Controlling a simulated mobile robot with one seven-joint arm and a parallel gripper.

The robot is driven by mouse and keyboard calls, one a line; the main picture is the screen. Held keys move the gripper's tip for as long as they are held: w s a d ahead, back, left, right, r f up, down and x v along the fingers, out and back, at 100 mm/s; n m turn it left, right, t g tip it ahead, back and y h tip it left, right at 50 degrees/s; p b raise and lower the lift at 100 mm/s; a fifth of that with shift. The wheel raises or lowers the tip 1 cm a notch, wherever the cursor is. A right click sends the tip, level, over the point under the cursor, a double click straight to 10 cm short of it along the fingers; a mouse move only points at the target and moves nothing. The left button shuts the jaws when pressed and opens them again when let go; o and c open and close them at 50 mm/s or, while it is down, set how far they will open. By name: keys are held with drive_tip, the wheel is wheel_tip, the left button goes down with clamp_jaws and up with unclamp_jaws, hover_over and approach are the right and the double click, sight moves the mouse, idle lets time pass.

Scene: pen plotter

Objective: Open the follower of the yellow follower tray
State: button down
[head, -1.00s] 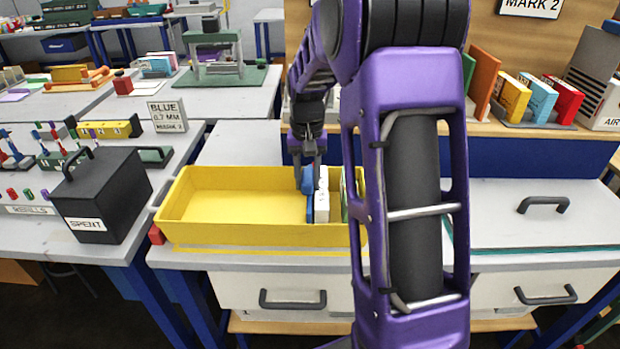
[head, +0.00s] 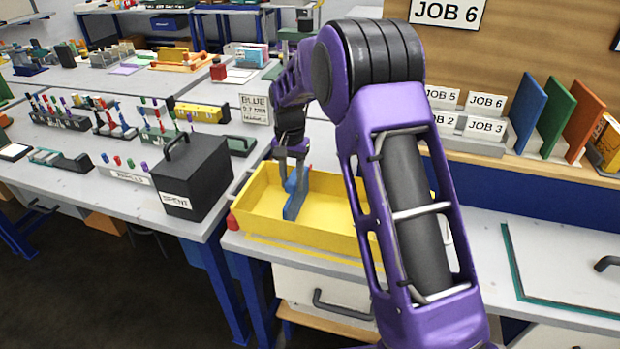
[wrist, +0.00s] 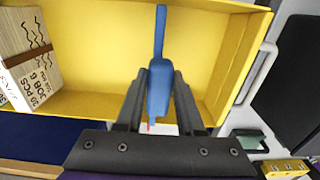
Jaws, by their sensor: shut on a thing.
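The yellow follower tray (head: 325,231) stands on the grey bench; its right part is hidden behind my arm in the head view. Its blue follower (head: 294,208) stands upright across the tray, toward the left end. My gripper (head: 292,172) is shut on the follower's upper part. In the wrist view the blue follower (wrist: 160,45) runs up between the two fingers of my gripper (wrist: 160,80). A banded stack of cards marked JOB 6 (wrist: 35,65) lies in the tray, with bare yellow floor between it and the follower.
Racks of pens stand farther left. A board with JOB signs and coloured folders (head: 555,120) stands at the back right.

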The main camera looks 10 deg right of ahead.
drive_tip(key=shift+w+a, duration=0.15)
drive_tip(key=shift+a, duration=0.25)
drive_tip(key=c, duration=0.5)
unclamp_jaws()
drive_tip(key=shift+d, duration=0.1)
wheel_tip(320, 180, up, 18)
drive_tip(key=shift+f+p, duration=0.25)
drive_tip(key=shift+p, duration=0.75)
